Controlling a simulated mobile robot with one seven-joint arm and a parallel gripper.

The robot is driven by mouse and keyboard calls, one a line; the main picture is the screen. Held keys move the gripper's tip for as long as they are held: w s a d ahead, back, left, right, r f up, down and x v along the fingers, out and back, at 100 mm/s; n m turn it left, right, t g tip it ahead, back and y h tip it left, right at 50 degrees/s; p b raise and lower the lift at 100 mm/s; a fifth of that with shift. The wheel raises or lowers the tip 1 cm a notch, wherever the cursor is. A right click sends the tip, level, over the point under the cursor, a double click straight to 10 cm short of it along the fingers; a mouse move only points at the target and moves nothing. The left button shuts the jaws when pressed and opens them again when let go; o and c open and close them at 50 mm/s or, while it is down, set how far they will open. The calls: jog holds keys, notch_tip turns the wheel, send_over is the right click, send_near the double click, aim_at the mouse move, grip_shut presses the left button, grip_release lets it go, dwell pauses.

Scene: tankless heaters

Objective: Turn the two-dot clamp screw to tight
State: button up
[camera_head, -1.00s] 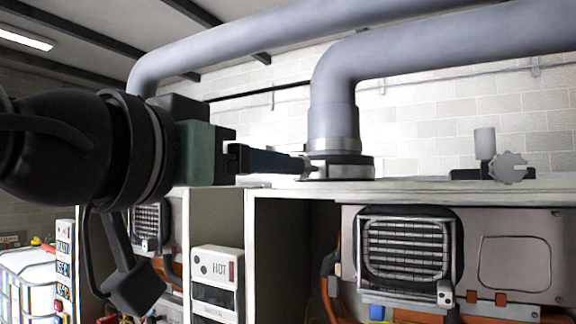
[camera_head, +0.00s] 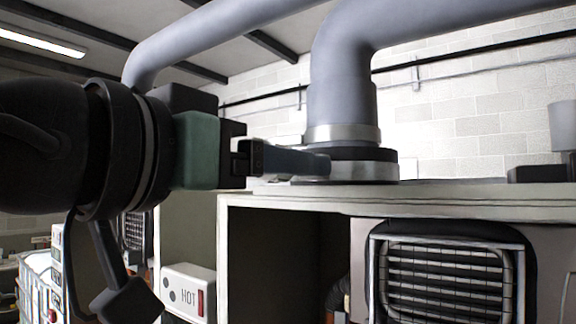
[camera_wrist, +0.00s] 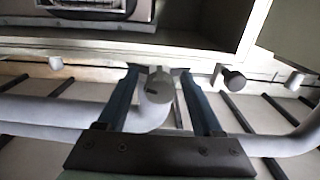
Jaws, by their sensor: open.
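In the head view my gripper (camera_head: 322,163) reaches right, level with the cabinet top, its tips at the metal-and-black collar (camera_head: 350,165) at the foot of the grey pipe (camera_head: 342,90). In the wrist view the two blue fingers of my gripper (camera_wrist: 159,73) stand apart. A round grey piece (camera_wrist: 158,86) with a small dark mark shows between them, in front of a pale pipe. I cannot tell whether it is the two-dot clamp screw or whether the fingers touch it. No two-dot mark is readable in either view.
The white cabinet top (camera_head: 450,192) runs right from the collar, with a grilled unit (camera_head: 445,275) below. A grey cylinder (camera_head: 563,125) stands at the right edge. A box marked HOT (camera_head: 188,290) sits lower left. A dark round knob (camera_wrist: 232,80) shows in the wrist view.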

jog(key=shift+s, duration=0.1)
jog(key=shift+a, duration=0.1)
jog(key=shift+c, duration=0.7)
grip_shut()
jog(key=shift+m+b, duration=0.45)
jog(key=shift+m, duration=0.35)
jog(key=shift+o, duration=0.7)
grip_release()
